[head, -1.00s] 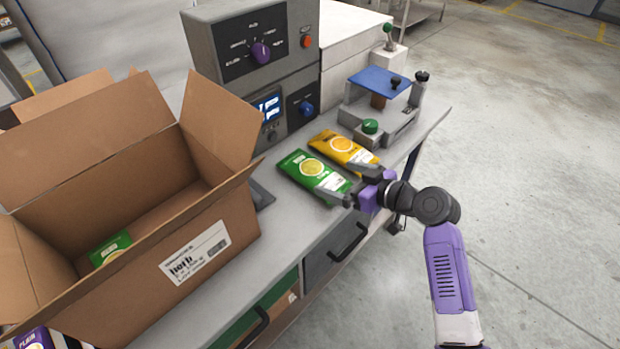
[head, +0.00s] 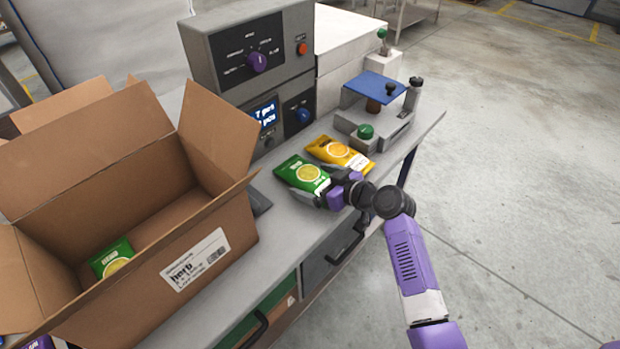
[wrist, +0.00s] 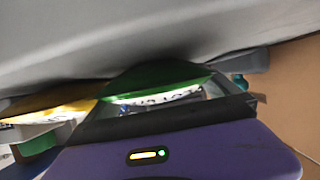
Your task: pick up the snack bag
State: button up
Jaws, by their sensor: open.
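A green snack bag (head: 305,172) with a yellow round print lies flat on the grey bench. In the wrist view the green bag (wrist: 155,82) shows directly in front of the purple gripper body. My gripper (head: 320,185) is open at the bag's near right end, with its fingers around that end; whether they touch it cannot be told. A yellow-orange snack bag (head: 340,153) lies just behind and to the right, outside the jaws. It also shows at the left of the wrist view (wrist: 55,102). Another green bag (head: 112,258) lies inside the cardboard box.
An open cardboard box (head: 130,292) labelled "herb" stands at the left. A grey control unit (head: 225,60) with knobs and a display stands behind the bags. A device with a blue plate (head: 375,86) stands at the right back. The bench front (head: 285,240) is bare; open floor lies right.

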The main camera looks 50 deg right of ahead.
aim_at(314, 176)
jog(key=c, duration=1.3)
jog(key=shift+r, duration=0.2)
notch_tip(314, 176, up, 20)
jog(key=shift+f, duration=0.15)
